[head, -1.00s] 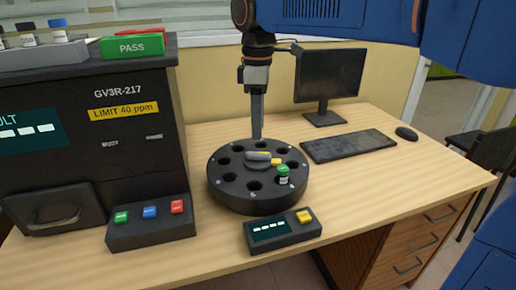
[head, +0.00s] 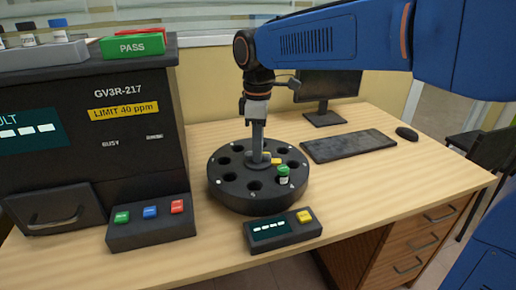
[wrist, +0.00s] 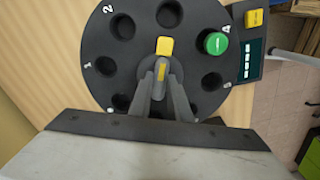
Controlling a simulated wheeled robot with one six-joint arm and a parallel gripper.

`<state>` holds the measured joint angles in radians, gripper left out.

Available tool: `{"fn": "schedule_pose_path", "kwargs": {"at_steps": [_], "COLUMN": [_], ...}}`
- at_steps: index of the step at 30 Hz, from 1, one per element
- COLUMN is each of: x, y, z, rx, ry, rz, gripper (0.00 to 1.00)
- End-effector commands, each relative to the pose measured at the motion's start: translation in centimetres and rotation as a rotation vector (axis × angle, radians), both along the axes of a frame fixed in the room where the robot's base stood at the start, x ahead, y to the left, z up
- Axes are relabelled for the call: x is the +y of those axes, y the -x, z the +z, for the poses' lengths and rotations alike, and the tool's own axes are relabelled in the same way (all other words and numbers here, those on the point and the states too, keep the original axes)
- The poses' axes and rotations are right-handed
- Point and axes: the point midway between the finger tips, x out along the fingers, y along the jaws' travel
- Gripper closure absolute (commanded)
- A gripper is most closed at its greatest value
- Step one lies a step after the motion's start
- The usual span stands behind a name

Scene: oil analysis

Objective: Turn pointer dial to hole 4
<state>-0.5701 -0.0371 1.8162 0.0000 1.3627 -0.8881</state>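The pointer dial (wrist: 164,46) is a grey bar with a yellow tip at the centre of a round black carousel (head: 240,200) with several holes. In the wrist view its tip points up, toward the hole between those marked 2 and 4. A green-capped vial (wrist: 215,43) stands in the hole whose mark looks like 4; it also shows in the head view (head: 283,174). My gripper (wrist: 162,72) is down at the dial, one finger on each side of the bar. I cannot tell whether the fingers press on it. The fingers hide part of the bar.
A small display box (head: 284,230) with a yellow button stands in front of the carousel. The analyser (head: 130,125) and its button panel (head: 150,229) are to the left. The keyboard (head: 348,146), monitor (head: 328,88) and mouse (head: 406,133) are to the right.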

Motion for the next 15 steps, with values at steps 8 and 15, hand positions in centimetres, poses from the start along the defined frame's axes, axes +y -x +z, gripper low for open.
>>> {"fn": "schedule_pose_path", "kwargs": {"at_steps": [8, 15], "x": [0.0, 0.0], "y": [-0.01, -0.01], "z": [0.02, 0.04], "rx": [0.0, 0.0], "ry": [0.0, 0.0], "rz": [-0.006, -0.078], "gripper": [1.0, 1.0]}}
